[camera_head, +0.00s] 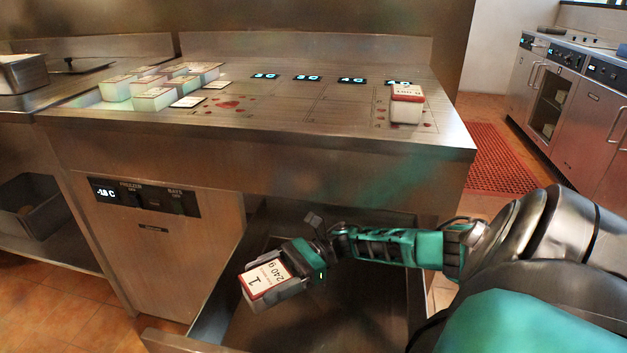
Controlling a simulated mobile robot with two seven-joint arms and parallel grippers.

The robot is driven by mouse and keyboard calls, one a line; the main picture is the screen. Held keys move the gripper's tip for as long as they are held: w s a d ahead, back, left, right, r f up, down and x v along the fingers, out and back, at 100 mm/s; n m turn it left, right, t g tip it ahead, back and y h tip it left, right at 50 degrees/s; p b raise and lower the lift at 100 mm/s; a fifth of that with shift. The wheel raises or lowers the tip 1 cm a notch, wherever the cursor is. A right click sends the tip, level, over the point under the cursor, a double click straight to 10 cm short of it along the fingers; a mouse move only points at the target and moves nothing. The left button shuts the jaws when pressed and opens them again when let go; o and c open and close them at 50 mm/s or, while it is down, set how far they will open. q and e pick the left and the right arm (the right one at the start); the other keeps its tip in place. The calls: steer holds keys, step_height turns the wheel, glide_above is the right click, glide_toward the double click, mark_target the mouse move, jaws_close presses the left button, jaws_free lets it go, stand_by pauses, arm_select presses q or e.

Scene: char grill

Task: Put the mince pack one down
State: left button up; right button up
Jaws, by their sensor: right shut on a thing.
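The mince pack one (267,283) is a small pale box with a red-edged white label reading "1" and "240 g". My right gripper (299,264) is shut on it and holds it tilted over the open drawer (205,314) below the counter. Whether the pack touches the drawer's bottom cannot be told. My left gripper is not in view.
The steel counter (300,145) carries several pale packs (154,97) at left and a red-and-white pack (406,104) at right. Small temperature displays (308,77) line its back. A freezer panel (143,197) is left of the drawer. A red mat (497,160) lies on the floor at right.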

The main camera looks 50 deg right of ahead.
step_height(320, 180, down, 5)
steer(key=shift+a+f+b, duration=0.1)
steer(key=shift+a+b, duration=0.05)
steer(key=shift+b, duration=0.85)
steer(key=shift+f, duration=0.25)
step_height(320, 180, down, 3)
steer(key=shift+f+b, duration=0.15)
steer(key=shift+b, duration=0.9)
steer(key=shift+f, duration=0.25)
steer(key=o, duration=1.3)
steer(key=shift+s, duration=0.1)
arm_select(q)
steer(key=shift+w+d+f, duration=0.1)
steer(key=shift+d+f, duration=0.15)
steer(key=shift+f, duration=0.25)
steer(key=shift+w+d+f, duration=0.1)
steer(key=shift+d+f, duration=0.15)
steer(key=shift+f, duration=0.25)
